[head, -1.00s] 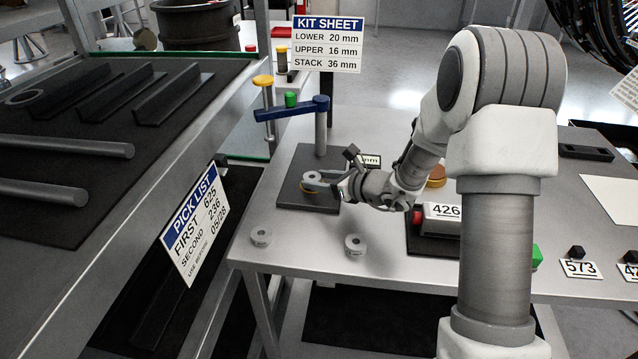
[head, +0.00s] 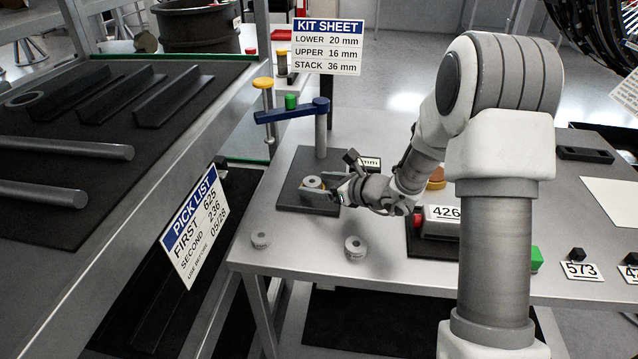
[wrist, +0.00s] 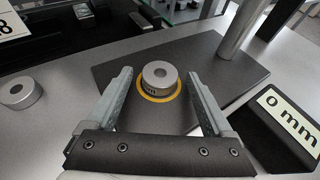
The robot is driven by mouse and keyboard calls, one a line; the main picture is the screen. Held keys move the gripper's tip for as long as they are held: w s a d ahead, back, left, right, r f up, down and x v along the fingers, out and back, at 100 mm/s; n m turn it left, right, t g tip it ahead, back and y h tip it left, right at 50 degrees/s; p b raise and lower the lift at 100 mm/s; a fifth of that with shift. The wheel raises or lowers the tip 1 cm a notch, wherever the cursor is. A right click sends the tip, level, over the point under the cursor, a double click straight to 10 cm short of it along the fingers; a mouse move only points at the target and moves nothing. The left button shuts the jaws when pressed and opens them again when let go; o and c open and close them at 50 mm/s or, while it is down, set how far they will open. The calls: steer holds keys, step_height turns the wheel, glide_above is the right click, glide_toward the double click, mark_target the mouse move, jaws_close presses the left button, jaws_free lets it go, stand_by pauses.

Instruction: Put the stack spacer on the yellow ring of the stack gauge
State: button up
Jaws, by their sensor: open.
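The stack gauge has a dark base plate (head: 296,197) with a yellow ring (wrist: 141,92) on it, a grey post (head: 321,135) and a blue arm (head: 285,113) above. A grey spacer (wrist: 158,75) with a centre hole sits upright inside the yellow ring; it also shows in the head view (head: 312,182). Small dark marks on its side are too small to read. My gripper (wrist: 157,88) is open, its two fingers on either side of the spacer and apart from it, low over the plate.
Two more grey spacers stand on the table front, one at left (head: 261,239) and one nearer the middle (head: 355,246). A display reading "0 mm" (wrist: 290,125) stands right of the plate. The kit sheet (head: 328,46) is behind. A red-ended block labelled 426 (head: 440,226) lies right.

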steer(key=p+v, duration=0.1)
steer(key=v, duration=1)
steer(key=shift+s+d+r, duration=0.2)
steer(key=shift+r, duration=0.05)
steer(key=shift+s+r, duration=0.2)
steer(key=shift+s, duration=0.05)
steer(key=s+a+r+n+g+h, duration=0.1)
steer(key=s+a+r+n+g, duration=0.25)
steer(key=s+n, duration=0.45)
steer(key=s+a+r+n+g, duration=0.3)
steer(key=s+r+n, duration=0.1)
steer(key=s+n, duration=0.3)
steer(key=s+d+r+n+t+h, duration=0.2)
steer(key=s+d+r+n+h, duration=0.3)
steer(key=s+d+n+h, duration=0.3)
steer(key=s+d+n, duration=0.2)
steer(key=s+n, duration=0.1)
steer(key=n, duration=0.1)
steer(key=shift+h, duration=0.3)
steer(key=shift+d+r+t, duration=0.1)
steer(key=shift+r+t, duration=0.05)
steer(key=shift+t, duration=0.1)
